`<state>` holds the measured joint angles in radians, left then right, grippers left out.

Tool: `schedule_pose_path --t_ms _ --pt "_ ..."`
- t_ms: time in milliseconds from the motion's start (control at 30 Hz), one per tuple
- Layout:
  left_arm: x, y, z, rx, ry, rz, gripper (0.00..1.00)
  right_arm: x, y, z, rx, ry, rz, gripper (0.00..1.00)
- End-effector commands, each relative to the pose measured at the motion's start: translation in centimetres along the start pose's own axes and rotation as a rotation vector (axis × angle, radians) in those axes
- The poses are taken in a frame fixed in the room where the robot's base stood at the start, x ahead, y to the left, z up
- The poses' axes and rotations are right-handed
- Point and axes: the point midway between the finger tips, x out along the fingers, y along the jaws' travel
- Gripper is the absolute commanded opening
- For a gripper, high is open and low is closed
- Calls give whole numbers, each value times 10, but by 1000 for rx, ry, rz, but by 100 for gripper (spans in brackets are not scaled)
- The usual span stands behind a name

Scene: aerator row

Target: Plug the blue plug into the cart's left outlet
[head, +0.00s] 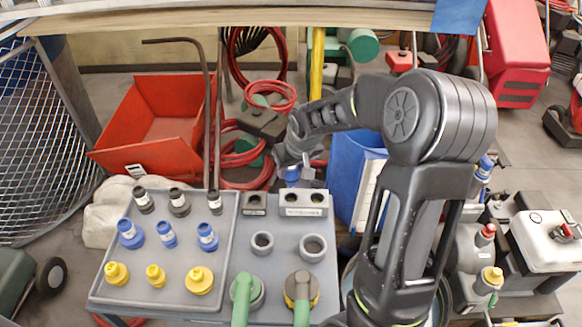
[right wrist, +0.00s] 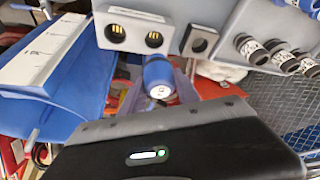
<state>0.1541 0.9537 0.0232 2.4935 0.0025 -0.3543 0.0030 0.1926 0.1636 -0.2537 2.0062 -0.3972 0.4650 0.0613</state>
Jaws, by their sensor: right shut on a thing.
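My right gripper (head: 294,164) reaches in from the right and is shut on a blue plug (head: 292,175), above the far edge of the cart top. A grey block with two outlets (head: 303,211) stands just nearer than the plug, and the plug lines up roughly with its left hole. In the right wrist view, turned around, the blue plug (right wrist: 157,72) sits between the fingers, close below one outlet (right wrist: 153,39); the other outlet (right wrist: 116,33) is empty. I cannot tell whether the plug touches the block. My left gripper is not in view.
A grey tray (head: 228,262) on the cart holds several black, blue and yellow plugs. A single-hole block (head: 254,207), two grey rings (head: 313,247) and two green-handled parts (head: 246,290) stand right of it. A red bin (head: 150,120) and a blue bin (head: 350,165) are behind.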

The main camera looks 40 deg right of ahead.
Motion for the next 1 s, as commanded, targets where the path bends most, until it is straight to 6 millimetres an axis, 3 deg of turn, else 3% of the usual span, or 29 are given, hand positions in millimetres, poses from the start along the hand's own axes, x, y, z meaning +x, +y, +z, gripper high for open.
schedule_pose_path --t_ms 533,1000 --pt "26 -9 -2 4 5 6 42 41 0 17 0 -1 0 0" --pt "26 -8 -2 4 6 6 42 37 0 16 0 0 0 0"
